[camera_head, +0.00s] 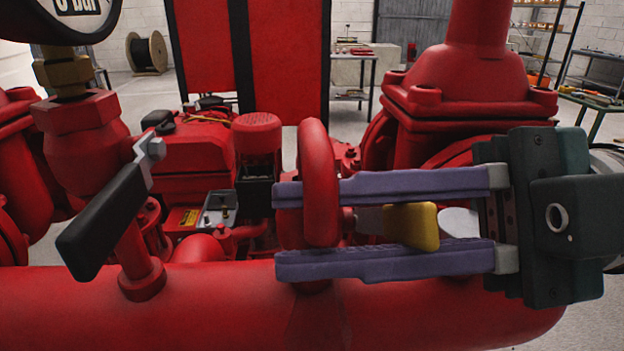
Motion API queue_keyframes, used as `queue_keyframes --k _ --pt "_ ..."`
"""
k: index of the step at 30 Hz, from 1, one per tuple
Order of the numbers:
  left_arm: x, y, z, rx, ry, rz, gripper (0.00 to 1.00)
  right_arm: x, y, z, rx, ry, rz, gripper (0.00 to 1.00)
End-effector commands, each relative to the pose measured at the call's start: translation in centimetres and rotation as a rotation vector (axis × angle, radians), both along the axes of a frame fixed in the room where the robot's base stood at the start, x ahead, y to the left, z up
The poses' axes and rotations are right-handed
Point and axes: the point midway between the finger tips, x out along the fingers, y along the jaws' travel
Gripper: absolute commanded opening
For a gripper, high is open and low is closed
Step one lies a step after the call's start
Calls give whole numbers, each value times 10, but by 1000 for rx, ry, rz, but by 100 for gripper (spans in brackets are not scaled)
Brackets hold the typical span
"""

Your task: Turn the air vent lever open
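A small yellow handle (412,226) with a grey metal stem sits between the two purple fingers of my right gripper (290,229). A black-handled lever (103,222) with a grey metal end hangs tilted from a red valve at the left, below a gauge. The view does not show for certain which of these is the air vent lever. My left gripper is not in view.
A red ring-shaped handwheel (319,185) stands by the fingertips and covers part of the upper finger. A thick red pipe (180,310) runs below. A red flanged fitting (470,85) rises behind the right gripper. A gauge (70,15) is at upper left.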

Motion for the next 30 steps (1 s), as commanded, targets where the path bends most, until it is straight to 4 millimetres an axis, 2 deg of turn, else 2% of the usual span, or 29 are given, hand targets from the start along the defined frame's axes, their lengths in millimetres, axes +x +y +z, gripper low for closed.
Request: queue_keyframes --k 1,8,24,30 --pt "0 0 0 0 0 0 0 0 0 0 1 0 1 28" --pt "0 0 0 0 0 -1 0 0 0 0 1 -1 1 54" --pt "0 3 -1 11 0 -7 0 0 0 1 4 -8 -2 54" --pt "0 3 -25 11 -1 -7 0 -4 0 -10 6 -117 2 54"
